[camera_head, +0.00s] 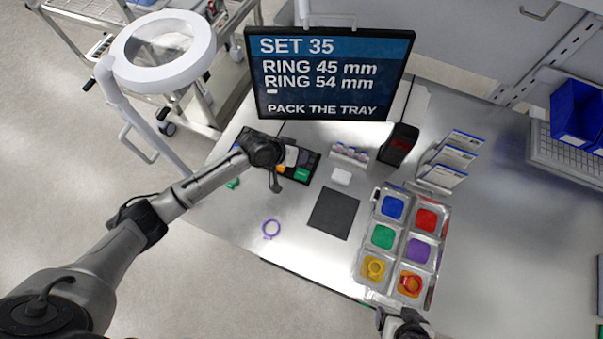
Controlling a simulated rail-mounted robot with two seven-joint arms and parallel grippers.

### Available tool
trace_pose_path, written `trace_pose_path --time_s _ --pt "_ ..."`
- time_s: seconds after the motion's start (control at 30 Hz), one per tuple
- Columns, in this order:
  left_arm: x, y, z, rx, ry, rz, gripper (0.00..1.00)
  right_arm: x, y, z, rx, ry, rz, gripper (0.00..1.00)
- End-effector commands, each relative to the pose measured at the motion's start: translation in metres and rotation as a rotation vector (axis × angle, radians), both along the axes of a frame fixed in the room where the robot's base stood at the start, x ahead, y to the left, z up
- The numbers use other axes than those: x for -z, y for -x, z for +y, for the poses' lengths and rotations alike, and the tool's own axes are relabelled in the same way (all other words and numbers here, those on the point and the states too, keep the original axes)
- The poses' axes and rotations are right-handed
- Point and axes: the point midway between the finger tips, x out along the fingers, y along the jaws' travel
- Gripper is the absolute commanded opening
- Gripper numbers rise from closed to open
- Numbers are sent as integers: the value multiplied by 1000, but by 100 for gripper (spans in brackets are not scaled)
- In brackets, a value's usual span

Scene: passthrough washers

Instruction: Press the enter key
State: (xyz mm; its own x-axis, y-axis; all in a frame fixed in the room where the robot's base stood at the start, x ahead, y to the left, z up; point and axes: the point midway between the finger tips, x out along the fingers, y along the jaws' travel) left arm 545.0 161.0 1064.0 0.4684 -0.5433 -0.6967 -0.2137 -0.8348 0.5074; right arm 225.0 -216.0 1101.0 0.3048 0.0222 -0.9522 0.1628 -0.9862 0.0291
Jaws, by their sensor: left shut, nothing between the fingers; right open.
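A dark keypad (312,160) with coloured keys lies on the table below the screen. A green key (301,174) shows at its front right; its label is too small to read, so I cannot tell if it is the enter key. My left gripper (275,186) is shut and empty, pointing down at the keypad's front edge, left of the green key. Its wrist hides the keypad's middle left. I cannot tell whether the fingertips touch a key. My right gripper (404,319) is open and empty at the bottom edge, below the tray.
The screen (330,75) reads SET 35, RING 45 mm, RING 54 mm, PACK THE TRAY. A tray (398,245) of coloured compartments holds a yellow and a red ring.

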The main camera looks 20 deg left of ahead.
Motion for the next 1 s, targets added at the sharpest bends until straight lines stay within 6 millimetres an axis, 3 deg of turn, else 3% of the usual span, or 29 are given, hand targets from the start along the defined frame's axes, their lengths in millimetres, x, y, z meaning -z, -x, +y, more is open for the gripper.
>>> trace_pose_path --time_s 0.53,0.77,1.0 --pt "63 0 0 0 0 0 0 65 0 -3 -6 9 0 81" --pt "80 0 0 0 0 0 0 75 0 -2 -4 7 1 81" --pt "82 0 0 0 0 0 0 75 0 -1 -1 2 0 81"
